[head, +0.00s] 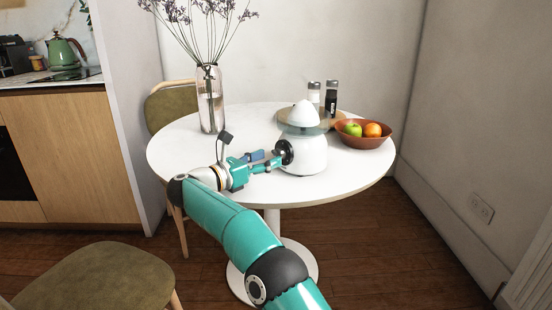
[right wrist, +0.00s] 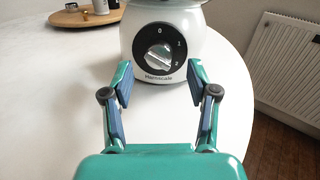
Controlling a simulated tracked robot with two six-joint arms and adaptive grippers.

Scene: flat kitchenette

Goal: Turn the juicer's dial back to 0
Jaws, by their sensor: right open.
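The white juicer (head: 307,158) with a pointed cone top stands upright on the round table. In the right wrist view, the juicer body (right wrist: 207,43) shows a black dial plate marked 0 at the top, 1 and 2 at the right. Its silver dial knob (right wrist: 159,57) is turned away from upright; its ridge slants, and I cannot tell exactly which mark it points to. My right gripper (right wrist: 160,84) is open, its fingers spread either side of the dial and a little below it. In the head view the right gripper (head: 276,158) is at the dial side; contact is unclear. My left gripper is out of view.
On the round table (head: 355,183) stand a vase (head: 210,105) with dried stems, a brown fruit bowl (head: 363,141), and two shakers (head: 331,98) on a round wooden board behind the juicer. Chairs stand around it. The table's front is mostly clear.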

